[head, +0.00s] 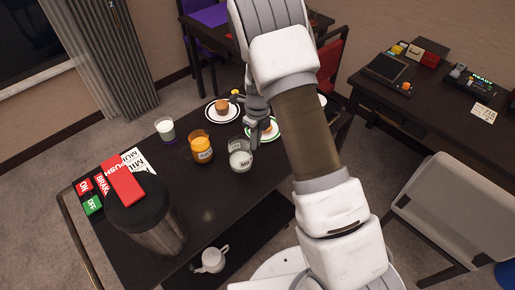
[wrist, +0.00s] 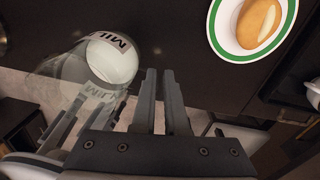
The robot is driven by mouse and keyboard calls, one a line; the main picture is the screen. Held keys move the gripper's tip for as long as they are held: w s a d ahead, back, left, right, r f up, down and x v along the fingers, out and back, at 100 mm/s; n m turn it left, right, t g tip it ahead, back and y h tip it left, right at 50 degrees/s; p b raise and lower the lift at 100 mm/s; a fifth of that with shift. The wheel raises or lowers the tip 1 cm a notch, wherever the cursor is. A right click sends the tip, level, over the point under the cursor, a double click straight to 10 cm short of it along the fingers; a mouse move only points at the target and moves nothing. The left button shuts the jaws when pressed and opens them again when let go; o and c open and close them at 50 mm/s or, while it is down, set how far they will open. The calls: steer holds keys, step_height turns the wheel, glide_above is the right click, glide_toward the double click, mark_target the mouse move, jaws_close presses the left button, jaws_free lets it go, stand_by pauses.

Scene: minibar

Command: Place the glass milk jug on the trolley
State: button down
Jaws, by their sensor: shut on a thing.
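The glass milk jug (head: 240,155) is clear, with a white filling and a MILK label. In the head view it is over the dark trolley top (head: 207,213), just left of my gripper (head: 257,135). In the wrist view the jug (wrist: 110,60) is left of my gripper (wrist: 160,76), whose fingers point away from the camera and are close together. My gripper is shut on the jug, though the exact grip, probably at the handle side, is hard to see. I cannot tell whether the jug's base touches the top.
An orange-filled glass jug (head: 201,148) and a white-filled glass (head: 166,131) stand left of the milk jug. A green-rimmed plate (head: 275,126) lies beside my gripper. A large dark canister (head: 160,235) stands front left. Bare top lies between the canister and the jugs.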

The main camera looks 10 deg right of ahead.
steer(key=shift+w+d+f, duration=0.1)
steer(key=shift+d+f, duration=0.1)
steer(key=shift+f, duration=0.95)
steer(key=shift+d+f, duration=0.2)
steer(key=shift+f, duration=0.9)
steer(key=shift+f, duration=0.2)
steer(key=c, duration=0.9)
jaws_free()
steer(key=shift+c, duration=0.2)
